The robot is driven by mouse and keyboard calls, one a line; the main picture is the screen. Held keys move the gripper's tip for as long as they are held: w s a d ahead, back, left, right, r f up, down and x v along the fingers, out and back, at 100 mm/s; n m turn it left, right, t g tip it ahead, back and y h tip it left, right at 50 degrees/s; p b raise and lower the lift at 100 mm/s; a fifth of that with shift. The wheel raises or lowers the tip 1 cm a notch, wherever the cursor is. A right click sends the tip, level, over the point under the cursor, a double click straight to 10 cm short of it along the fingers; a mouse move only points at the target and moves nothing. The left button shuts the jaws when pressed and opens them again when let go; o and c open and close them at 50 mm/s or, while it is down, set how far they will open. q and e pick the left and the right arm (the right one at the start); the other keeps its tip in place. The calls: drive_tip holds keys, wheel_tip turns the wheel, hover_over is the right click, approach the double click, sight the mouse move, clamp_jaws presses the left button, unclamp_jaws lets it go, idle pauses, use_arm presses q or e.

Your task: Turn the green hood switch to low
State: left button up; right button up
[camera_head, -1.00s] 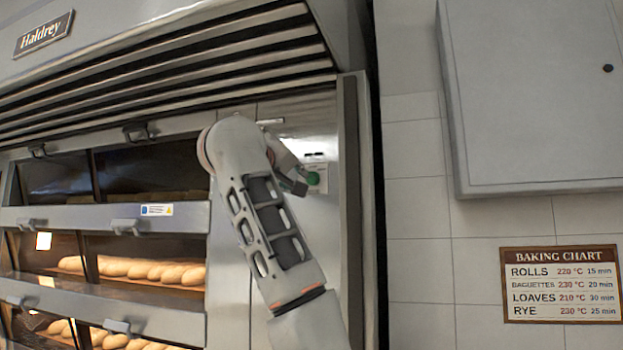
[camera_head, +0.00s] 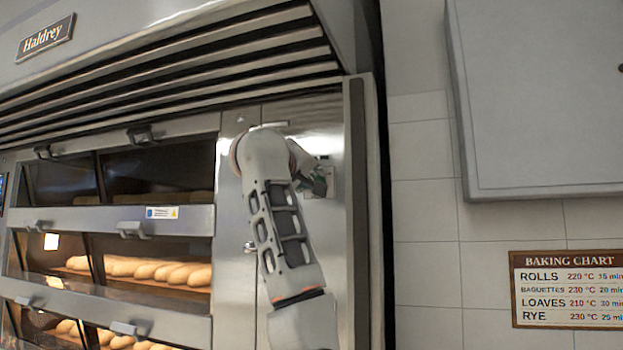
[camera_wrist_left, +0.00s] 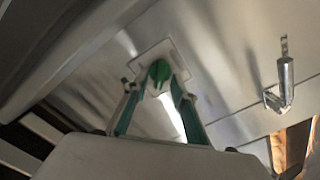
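The green hood switch (camera_wrist_left: 160,71) is a round knob on a pale square plate (camera_wrist_left: 148,60) fixed to the steel panel. My left gripper (camera_wrist_left: 155,88) is open in the left wrist view, with its two teal-padded fingers apart and their tips close to either side of the knob. I cannot tell whether either finger touches it. In the head view my left gripper (camera_head: 316,182) is at the plate (camera_head: 329,178), and it and the wrist hide most of the knob. The switch's markings are not readable. My right gripper is not in view.
The oven hood (camera_head: 200,60) with dark slots overhangs the panel. Oven decks with bread (camera_head: 150,270) are at left. A door handle (camera_wrist_left: 283,85) protrudes right of the gripper in the wrist view. A wall cabinet (camera_head: 550,100) and baking chart (camera_head: 570,290) are at right.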

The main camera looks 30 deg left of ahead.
use_arm(q)
clamp_jaws()
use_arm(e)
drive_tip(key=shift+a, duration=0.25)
